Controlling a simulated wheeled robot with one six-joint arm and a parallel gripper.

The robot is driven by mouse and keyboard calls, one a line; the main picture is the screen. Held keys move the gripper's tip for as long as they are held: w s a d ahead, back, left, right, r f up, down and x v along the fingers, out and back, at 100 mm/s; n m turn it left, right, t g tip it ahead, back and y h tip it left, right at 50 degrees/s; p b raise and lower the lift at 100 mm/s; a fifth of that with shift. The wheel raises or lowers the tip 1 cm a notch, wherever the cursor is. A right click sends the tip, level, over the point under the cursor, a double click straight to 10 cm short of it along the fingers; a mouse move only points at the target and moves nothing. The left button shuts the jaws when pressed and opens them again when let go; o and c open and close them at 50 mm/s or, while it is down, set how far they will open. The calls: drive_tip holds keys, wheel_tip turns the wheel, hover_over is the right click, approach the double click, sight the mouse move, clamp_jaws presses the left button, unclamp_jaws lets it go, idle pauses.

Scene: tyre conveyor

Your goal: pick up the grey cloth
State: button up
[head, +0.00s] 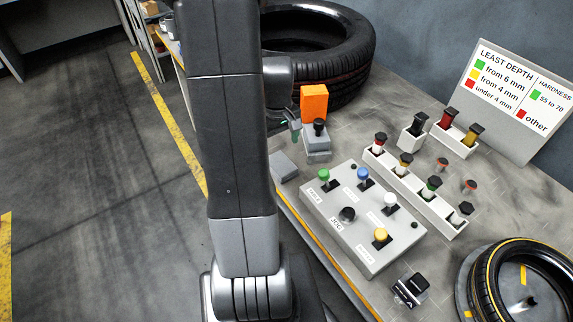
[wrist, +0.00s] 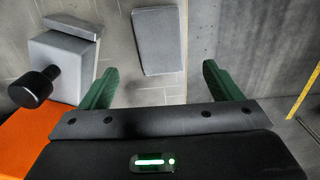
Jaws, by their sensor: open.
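The grey cloth (head: 284,166) is a small flat folded rectangle on the grey bench, near its left edge, partly behind my arm in the head view. In the wrist view the cloth (wrist: 160,40) lies beyond and between my green fingertips, apart from them. My gripper (wrist: 157,80) is open and empty. In the head view only part of my gripper (head: 294,130) shows beside my arm, a little above the bench and farther back than the cloth.
A grey block with a black knob (head: 318,145) and an orange box (head: 314,101) stand close to my gripper. A button panel (head: 362,222) lies to the cloth's right. A large tyre (head: 350,75) is behind. The floor (head: 100,200) left of the bench is clear.

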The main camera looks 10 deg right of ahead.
sight(281, 163)
drive_tip(key=shift+d+f, duration=0.2)
drive_tip(key=shift+f, duration=0.55)
drive_tip(key=shift+s+a+f, duration=0.1)
drive_tip(key=shift+a+f, duration=0.05)
drive_tip(key=shift+f, duration=0.65)
drive_tip(key=shift+s+f, duration=0.15)
drive_tip(key=shift+f, duration=2.15)
drive_tip(key=shift+c, duration=0.4)
drive_tip(key=c, duration=1)
